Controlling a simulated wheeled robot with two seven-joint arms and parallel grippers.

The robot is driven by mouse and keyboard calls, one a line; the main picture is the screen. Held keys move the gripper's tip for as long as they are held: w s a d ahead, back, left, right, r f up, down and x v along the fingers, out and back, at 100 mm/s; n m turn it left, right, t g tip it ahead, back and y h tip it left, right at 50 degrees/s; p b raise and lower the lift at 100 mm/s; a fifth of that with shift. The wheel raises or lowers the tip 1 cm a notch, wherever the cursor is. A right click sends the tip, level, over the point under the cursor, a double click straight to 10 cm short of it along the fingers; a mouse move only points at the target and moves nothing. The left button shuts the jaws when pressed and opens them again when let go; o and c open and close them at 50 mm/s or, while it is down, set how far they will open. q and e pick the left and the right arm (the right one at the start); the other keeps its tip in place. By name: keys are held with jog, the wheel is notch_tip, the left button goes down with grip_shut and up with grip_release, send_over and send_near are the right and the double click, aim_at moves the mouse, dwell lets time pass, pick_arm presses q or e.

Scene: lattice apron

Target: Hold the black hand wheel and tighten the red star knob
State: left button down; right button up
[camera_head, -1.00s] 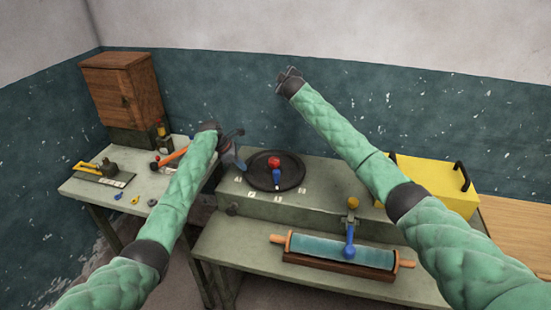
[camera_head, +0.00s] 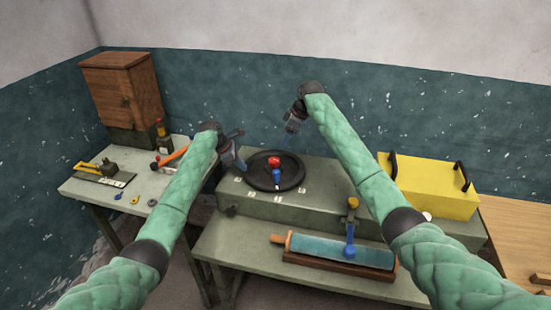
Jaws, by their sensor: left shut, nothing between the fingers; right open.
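The black hand wheel (camera_head: 291,181) lies flat on top of the grey-green machine housing (camera_head: 330,207). The red star knob (camera_head: 274,161) stands at the wheel's middle, above a blue part (camera_head: 276,177). My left gripper (camera_head: 240,167) is shut and empty just left of the wheel's rim; I cannot tell whether it touches the rim. My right gripper (camera_head: 289,128) is open and empty, pointing down in the air above and behind the wheel, apart from the knob.
A yellow box (camera_head: 425,187) with black handles stands right. A side bench (camera_head: 82,188) at left holds tools, a bottle and a wooden cabinet (camera_head: 122,88).

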aim_at(274, 160)
jog(key=x, duration=1.2)
jog(key=shift+s, duration=0.3)
jog(key=shift+f, duration=0.1)
jog(key=c, duration=1)
